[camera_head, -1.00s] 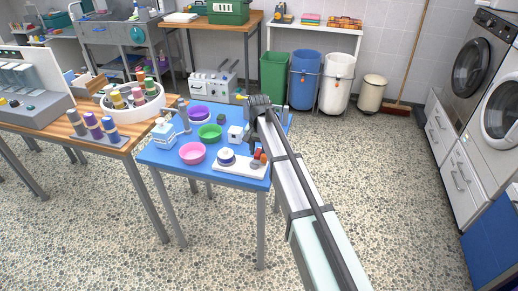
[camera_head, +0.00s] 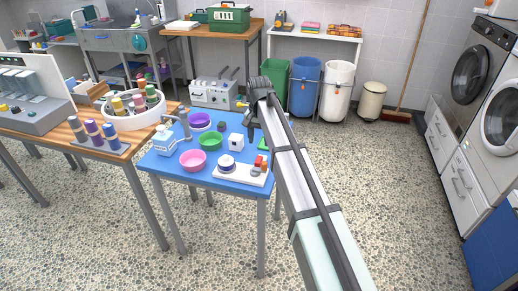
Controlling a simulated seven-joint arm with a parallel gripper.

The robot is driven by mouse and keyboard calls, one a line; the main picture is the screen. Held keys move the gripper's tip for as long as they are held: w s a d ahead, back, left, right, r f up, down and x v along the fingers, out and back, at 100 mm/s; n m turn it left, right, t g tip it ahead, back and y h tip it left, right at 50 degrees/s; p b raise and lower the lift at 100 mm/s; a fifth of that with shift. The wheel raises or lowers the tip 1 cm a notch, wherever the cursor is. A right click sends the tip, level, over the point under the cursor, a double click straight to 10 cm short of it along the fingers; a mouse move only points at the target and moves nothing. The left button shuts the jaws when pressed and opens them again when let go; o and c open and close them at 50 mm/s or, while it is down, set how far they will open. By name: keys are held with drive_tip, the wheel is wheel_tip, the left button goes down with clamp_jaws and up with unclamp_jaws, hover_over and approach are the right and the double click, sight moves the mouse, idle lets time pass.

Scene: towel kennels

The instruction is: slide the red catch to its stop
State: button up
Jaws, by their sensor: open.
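The red catch (camera_head: 258,161) is a small red piece at the right end of a white board (camera_head: 240,177) on the blue table. It is too small to tell where it sits along its travel. A white round part with a blue band (camera_head: 227,162) stands on the same board. My gripper (camera_head: 250,124) hangs from the arm's end above the table's right side, behind the red catch in the picture and apart from it. It is open, with nothing seen in it. The arm covers part of the table's right edge.
On the blue table (camera_head: 215,186) stand a pink bowl (camera_head: 193,160), a green bowl (camera_head: 210,141), a purple bowl (camera_head: 200,121) and a white cube (camera_head: 235,141). A white dispenser (camera_head: 164,139) is at the left. The floor in front is clear.

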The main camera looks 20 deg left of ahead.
drive_tip(key=shift+r, duration=2.35)
drive_tip(key=s+d+f, duration=0.4)
drive_tip(key=d+f, duration=0.5)
drive_tip(key=d, duration=0.1)
drive_tip(key=s+d+f, duration=0.3)
drive_tip(key=d+f, duration=0.6)
drive_tip(key=d, duration=0.1)
drive_tip(key=s+d+f, duration=0.4)
drive_tip(key=d+f, duration=0.5)
drive_tip(key=d, duration=0.1)
drive_tip(key=s+d+f, duration=0.8)
drive_tip(key=s+d, duration=0.2)
drive_tip(key=s, duration=0.1)
drive_tip(key=s+f+g, duration=0.3)
drive_tip(key=s+f, duration=0.7)
drive_tip(key=s, duration=0.4)
drive_tip(key=s+f+g, duration=0.3)
drive_tip(key=s+f, duration=0.7)
drive_tip(key=s, duration=0.4)
drive_tip(key=shift+s+a+g, duration=0.2)
drive_tip(key=shift+s+g, duration=0.05)
drive_tip(key=shift+g, duration=0.15)
